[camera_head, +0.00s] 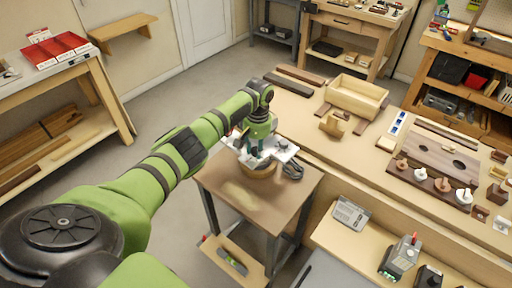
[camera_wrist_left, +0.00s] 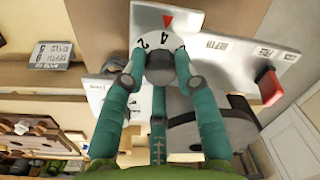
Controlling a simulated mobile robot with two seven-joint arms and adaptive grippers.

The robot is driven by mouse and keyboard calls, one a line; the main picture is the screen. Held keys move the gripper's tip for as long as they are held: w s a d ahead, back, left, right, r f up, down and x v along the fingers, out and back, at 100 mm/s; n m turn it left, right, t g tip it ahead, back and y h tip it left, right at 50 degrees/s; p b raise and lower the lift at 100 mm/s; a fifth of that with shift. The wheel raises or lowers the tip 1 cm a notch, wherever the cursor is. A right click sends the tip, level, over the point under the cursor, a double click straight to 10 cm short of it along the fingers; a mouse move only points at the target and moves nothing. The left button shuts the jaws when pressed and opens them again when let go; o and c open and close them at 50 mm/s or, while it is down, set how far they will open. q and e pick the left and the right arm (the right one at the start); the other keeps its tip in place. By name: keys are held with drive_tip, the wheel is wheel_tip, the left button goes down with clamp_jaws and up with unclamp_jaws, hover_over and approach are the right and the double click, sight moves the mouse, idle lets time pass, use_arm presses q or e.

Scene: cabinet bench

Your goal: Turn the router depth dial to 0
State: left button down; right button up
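In the left wrist view, the dark grey depth dial knob (camera_wrist_left: 160,68) sits in front of a white numbered face (camera_wrist_left: 152,42) showing 2 and 4. A red triangle (camera_wrist_left: 168,20) points at about the 4. My left gripper (camera_head: 256,150) is at the router. Its teal fingertips (camera_wrist_left: 160,58) close on both sides of the knob and appear to touch it. My right gripper is not in view.
A red handle (camera_wrist_left: 270,87) sticks out beside the router. A dark coiled cord (camera_head: 293,170) lies at the table's right. The long bench (camera_head: 330,150) behind holds a wooden box (camera_head: 356,95) and pegged boards. A grey labelled device (camera_head: 351,213) stands to the right. Floor at left is clear.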

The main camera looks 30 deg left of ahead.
use_arm(q)
drive_tip(key=m+p, duration=0.1)
drive_tip(key=m, duration=0.2)
drive_tip(key=m+p, duration=0.1)
drive_tip(key=m, duration=0.1)
drive_tip(key=shift+m, duration=0.4)
drive_tip(key=m+p, duration=0.1)
drive_tip(key=m, duration=0.2)
drive_tip(key=shift+m, duration=0.3)
drive_tip(key=m, duration=0.5)
drive_tip(key=shift+t, duration=0.3)
drive_tip(key=shift+m, duration=2.8)
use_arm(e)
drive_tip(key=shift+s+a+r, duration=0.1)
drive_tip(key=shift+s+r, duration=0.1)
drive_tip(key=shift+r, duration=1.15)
use_arm(q)
drive_tip(key=c, duration=1.2)
unclamp_jaws()
drive_tip(key=shift+r, duration=0.1)
